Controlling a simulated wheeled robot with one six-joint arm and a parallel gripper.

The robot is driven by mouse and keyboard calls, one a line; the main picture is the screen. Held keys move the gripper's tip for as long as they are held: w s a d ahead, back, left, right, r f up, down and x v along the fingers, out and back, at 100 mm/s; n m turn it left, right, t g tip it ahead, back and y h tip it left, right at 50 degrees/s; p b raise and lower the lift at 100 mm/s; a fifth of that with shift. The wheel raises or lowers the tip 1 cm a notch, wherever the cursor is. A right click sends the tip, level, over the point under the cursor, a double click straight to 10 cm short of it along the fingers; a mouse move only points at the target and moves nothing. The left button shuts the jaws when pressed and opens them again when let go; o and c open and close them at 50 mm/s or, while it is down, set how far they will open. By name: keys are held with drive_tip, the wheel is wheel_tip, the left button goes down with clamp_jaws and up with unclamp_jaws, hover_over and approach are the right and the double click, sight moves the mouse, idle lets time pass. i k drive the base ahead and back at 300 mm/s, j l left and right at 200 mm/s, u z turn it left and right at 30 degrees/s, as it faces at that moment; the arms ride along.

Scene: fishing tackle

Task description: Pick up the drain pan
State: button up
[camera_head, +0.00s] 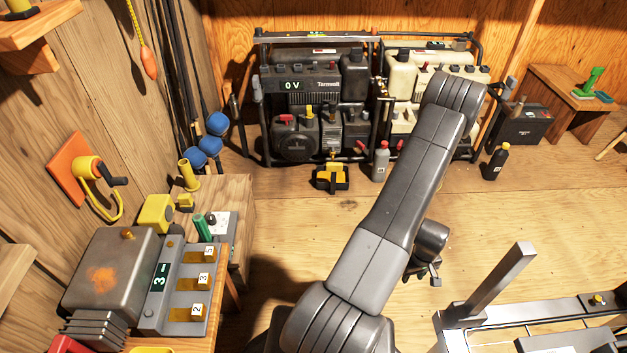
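I cannot pick out the drain pan for certain. A small black and yellow item (332,177) on the wooden floor, in front of the left generator, may be it, but its shape is too small to be sure. My arm reaches up across the middle of the view and hides part of the floor and the right generator. What looks like my gripper (436,276) shows partly behind the arm, at lower right of the item and well apart from it. Its fingers are too hidden to show whether they are open or shut.
Two generators (296,85) stand at the back wall. A grey bottle (380,161) and a black bottle (496,162) stand on the floor before them. A bench (238,213) with a metal box (108,275) is at left. The floor in the middle is clear.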

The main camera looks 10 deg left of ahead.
sight(332, 176)
drive_tip(key=i+j, duration=0.1)
drive_tip(key=i, duration=0.2)
drive_tip(key=i+z, duration=0.1)
drive_tip(key=i, duration=0.2)
drive_tip(key=i+l+z, duration=0.2)
drive_tip(key=i+z, duration=0.6)
drive_tip(key=i+j+z, duration=0.1)
drive_tip(key=i+z, duration=0.3)
drive_tip(key=i+u, duration=0.25)
drive_tip(key=u, duration=0.15)
drive_tip(key=i+l+u, duration=0.15)
drive_tip(key=u, duration=0.25)
drive_tip(key=i+l+u, duration=0.15)
drive_tip(key=u, duration=0.25)
drive_tip(key=i+u, duration=0.1)
drive_tip(key=u, duration=2.55)
